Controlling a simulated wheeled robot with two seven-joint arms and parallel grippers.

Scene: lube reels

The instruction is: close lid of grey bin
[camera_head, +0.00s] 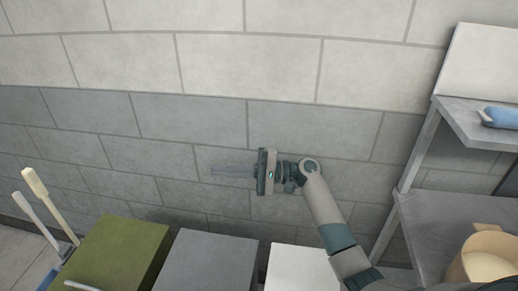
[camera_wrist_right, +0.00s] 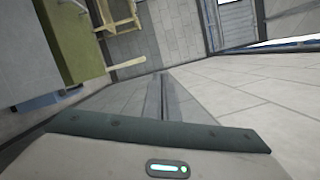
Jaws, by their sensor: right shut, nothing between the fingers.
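The grey bin (camera_head: 208,262) stands at the bottom of the head view, between a green bin (camera_head: 118,254) and a white bin (camera_head: 300,268). A flat grey surface of it shows; its front and lower part are cut off, and I cannot tell how its lid stands. My right gripper (camera_head: 213,170) is shut and empty, in front of the wall, above the grey bin in the picture and apart from it. Its fingers point left. In the right wrist view the shut fingers (camera_wrist_right: 163,98) reach ahead over the floor. My left gripper is not in view.
A brick wall (camera_head: 190,115) runs behind the bins. A metal shelf (camera_head: 430,225) at the right holds a beige bucket (camera_head: 487,262) and a blue item (camera_head: 500,117). Long pale handles (camera_head: 48,203) rise at the far left. The right wrist view shows open floor (camera_wrist_right: 250,95).

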